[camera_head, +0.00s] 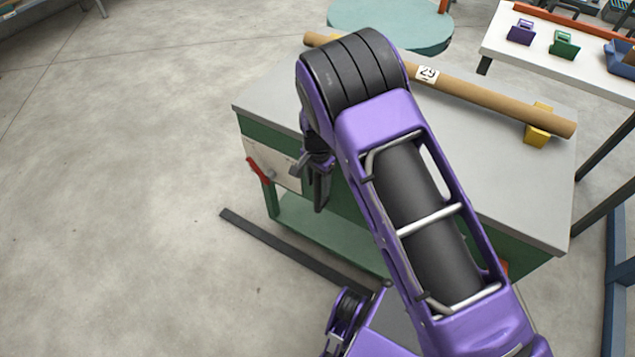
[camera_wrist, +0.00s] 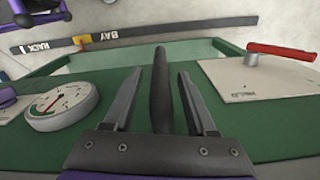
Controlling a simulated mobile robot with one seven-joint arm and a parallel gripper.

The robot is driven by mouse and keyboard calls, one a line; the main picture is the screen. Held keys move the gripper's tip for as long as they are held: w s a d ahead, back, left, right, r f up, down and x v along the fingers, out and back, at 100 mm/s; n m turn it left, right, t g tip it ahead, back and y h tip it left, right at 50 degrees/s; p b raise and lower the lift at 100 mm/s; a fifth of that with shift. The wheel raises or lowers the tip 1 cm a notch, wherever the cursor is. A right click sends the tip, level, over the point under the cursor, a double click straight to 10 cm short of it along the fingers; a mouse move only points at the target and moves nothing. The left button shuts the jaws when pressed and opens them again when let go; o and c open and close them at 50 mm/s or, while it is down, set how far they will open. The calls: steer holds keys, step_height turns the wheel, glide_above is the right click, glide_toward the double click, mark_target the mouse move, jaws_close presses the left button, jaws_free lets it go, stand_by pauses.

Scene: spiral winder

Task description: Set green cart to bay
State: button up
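A grey-topped green body (camera_head: 330,235), which looks like the green cart, stands in the middle of the head view. Its green face also shows in the wrist view (camera_wrist: 225,130). A dark floor strip (camera_head: 290,248) lies in front of it. In the wrist view the strip (camera_wrist: 185,32) carries the words RACK 1 and BAY, with a yellow mark (camera_wrist: 82,40) between them. My gripper (camera_head: 320,195) is low at the body's front. In the wrist view its fingers (camera_wrist: 160,75) are open on either side of a dark upright bar (camera_wrist: 160,95), with gaps visible.
A red lever (camera_wrist: 295,50) on a pale plate (camera_wrist: 255,78) is right of my gripper in the wrist view; a round gauge (camera_wrist: 62,105) is left. A cardboard tube (camera_head: 480,92) lies on top. The floor at left is clear (camera_head: 110,170).

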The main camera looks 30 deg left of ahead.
steer(key=shift+r, duration=0.1)
step_height(320, 180, up, 17)
steer(key=p, duration=0.2)
stand_by(0.3)
steer(key=shift+r, duration=0.1)
